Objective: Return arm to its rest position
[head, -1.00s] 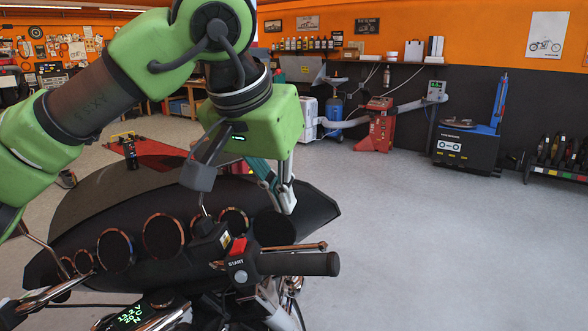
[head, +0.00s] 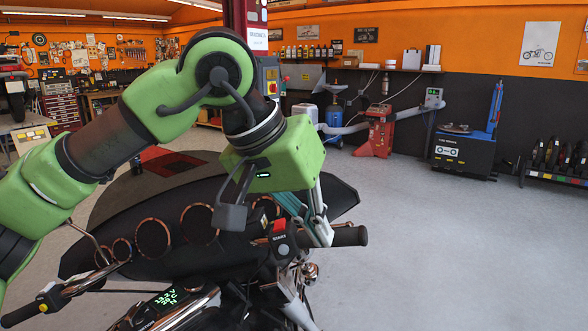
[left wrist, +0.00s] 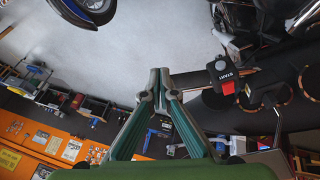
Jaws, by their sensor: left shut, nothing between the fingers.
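My left arm, green and dark grey, comes in from the left, its left gripper (head: 322,240) pointing down at the motorcycle's right handlebar. The fingers are shut and empty, and they overlap the inner end of the black handlebar grip (head: 350,236) in the head view. I cannot tell whether they touch it. The red START switch (head: 280,228) sits just left of the fingers. In the left wrist view, the fingertips (left wrist: 158,78) meet, and the START switch (left wrist: 224,80) lies to their right. My right gripper is not in view.
The motorcycle's dark fairing (head: 110,215) with several round gauges lies under my arm. Its other handlebar grip (head: 22,312) is at the lower left. The grey floor (head: 450,240) to the right is open. A red machine (head: 378,135) and a tyre changer (head: 462,150) stand along the back wall.

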